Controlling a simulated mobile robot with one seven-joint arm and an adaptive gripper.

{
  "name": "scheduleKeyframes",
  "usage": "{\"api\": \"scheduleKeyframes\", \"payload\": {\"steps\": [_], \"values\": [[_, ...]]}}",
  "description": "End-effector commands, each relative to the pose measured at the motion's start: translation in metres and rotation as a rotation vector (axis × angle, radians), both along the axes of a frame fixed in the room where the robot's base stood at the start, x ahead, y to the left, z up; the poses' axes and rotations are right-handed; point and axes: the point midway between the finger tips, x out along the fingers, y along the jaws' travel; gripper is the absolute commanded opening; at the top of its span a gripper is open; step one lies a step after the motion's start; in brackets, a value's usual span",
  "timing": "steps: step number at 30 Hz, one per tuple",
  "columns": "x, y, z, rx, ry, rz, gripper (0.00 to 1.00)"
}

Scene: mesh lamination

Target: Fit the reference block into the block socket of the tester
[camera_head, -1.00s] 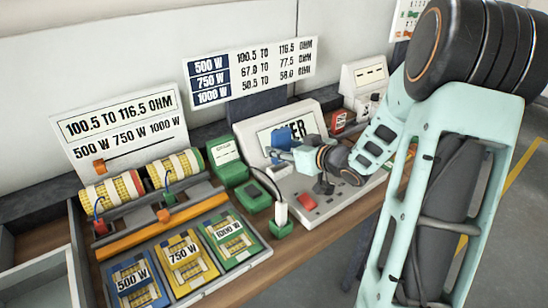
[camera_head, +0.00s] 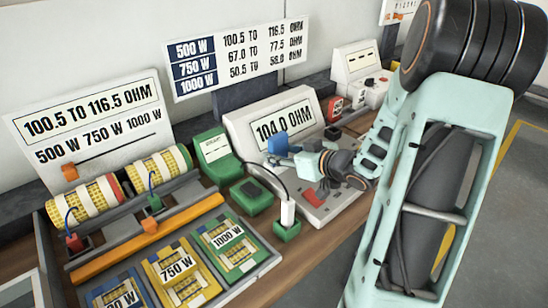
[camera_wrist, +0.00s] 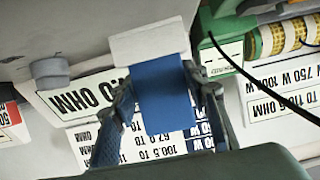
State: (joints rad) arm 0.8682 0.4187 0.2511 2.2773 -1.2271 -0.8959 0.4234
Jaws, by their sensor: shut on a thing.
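The blue reference block (camera_head: 278,144) is between the fingers of my gripper (camera_head: 284,155), in front of the tester's display. In the wrist view the fingers are shut on the blue block (camera_wrist: 164,95), and its far end meets a pale block-shaped part (camera_wrist: 150,43). I cannot tell whether that part is the socket or how deep the block sits. The tester (camera_head: 242,126) is a light grey console; its display (camera_head: 285,122) reads 104.0 OHM. The socket is hidden behind the block and gripper in the head view.
A green box (camera_head: 250,196) and a green plug holder (camera_head: 287,231) with a white plug and black cable stand left of my gripper. Labelled wattage cards (camera_head: 231,244) lie in front. Wound resistors (camera_head: 158,170) are at the left. A red switch (camera_head: 311,195) is just below my gripper.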

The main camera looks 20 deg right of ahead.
Motion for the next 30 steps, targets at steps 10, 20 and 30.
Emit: {"api": "scheduleKeyframes", "payload": {"steps": [10, 20, 30], "values": [[-0.002, -0.002, -0.004, 0.000, -0.002, 0.000, 0.06], [-0.002, -0.002, -0.006, 0.000, -0.001, 0.000, 0.58], [-0.012, -0.007, 0.001, -0.002, -0.002, -0.003, 0.58]]}}
